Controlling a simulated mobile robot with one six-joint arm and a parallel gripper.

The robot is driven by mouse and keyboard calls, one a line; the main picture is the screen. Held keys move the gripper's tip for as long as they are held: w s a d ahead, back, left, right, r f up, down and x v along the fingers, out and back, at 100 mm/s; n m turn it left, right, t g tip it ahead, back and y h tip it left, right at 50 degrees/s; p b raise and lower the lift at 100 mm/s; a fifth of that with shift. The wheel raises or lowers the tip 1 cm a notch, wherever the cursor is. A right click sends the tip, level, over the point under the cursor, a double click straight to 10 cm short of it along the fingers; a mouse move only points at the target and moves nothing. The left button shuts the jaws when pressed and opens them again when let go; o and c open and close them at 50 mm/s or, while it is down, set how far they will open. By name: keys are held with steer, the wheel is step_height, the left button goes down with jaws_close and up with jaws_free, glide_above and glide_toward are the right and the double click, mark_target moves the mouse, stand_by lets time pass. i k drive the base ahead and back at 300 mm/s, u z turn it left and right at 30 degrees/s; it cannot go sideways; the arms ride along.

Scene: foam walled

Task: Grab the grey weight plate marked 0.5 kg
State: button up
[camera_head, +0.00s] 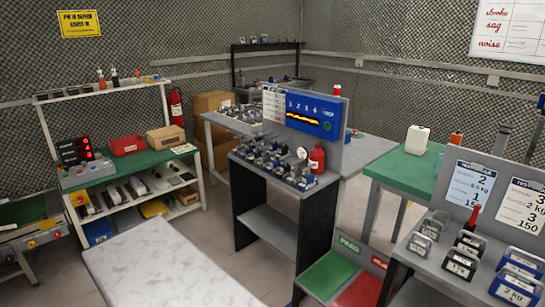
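Weights with handles stand on a grey rack at the lower right, in columns by colour. Two grey weights (420,244) form the left column, one behind the other. Their labels are too small to read, so I cannot tell if they are marked 0.5 kg. Black weights (459,264) stand right of them. Blue weights (513,288), the front one marked 2 kg, stand farther right, partly cut by the frame edge. My gripper is not in view.
Cards on the rack's upright panel (452,185) stand behind the weights. Green and red bins (328,274) sit left of the rack. A black stand with a blue display (312,115) is at centre. A pale tabletop (165,268) fills the lower left. Some floor shows between.

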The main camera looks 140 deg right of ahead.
mark_target(414, 244)
steer(key=z, duration=0.45)
steer(key=k, duration=0.15)
steer(key=u, duration=2.25)
steer(key=k, duration=0.2)
steer(key=u, duration=2.5)
steer(key=k, duration=0.35)
steer(key=u, duration=1.45)
